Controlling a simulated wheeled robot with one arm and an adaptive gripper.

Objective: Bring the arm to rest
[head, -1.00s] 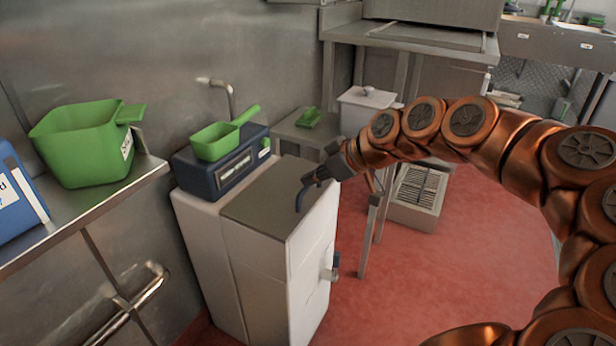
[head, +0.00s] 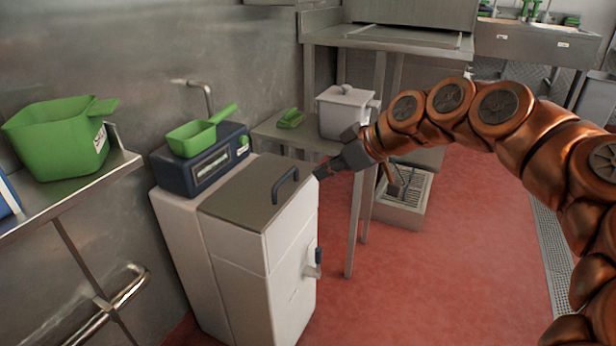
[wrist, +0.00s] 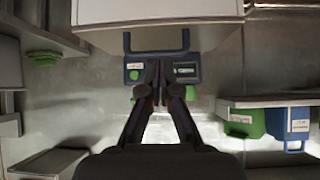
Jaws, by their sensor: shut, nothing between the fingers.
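My gripper (head: 318,172) is at the end of my copper-coloured arm, just right of the mixing kettle. In the wrist view my gripper's fingers (wrist: 159,66) are together, with nothing between them. The kettle is a white cabinet (head: 290,265) with a flat grey lid (head: 240,195), which lies closed. A dark blue handle (head: 286,183) stands on the lid near its right edge. The fingertips look apart from the handle in the head view. The handle also shows beyond the fingers in the wrist view (wrist: 128,42).
A dark blue scale (head: 200,168) bearing a green scoop (head: 190,138) sits behind the lid. A large green container (head: 58,140) stands on the left shelf (head: 75,198). A side table (head: 270,133) holds a white lidded bin (head: 345,115). Red floor (head: 430,270) is open at right.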

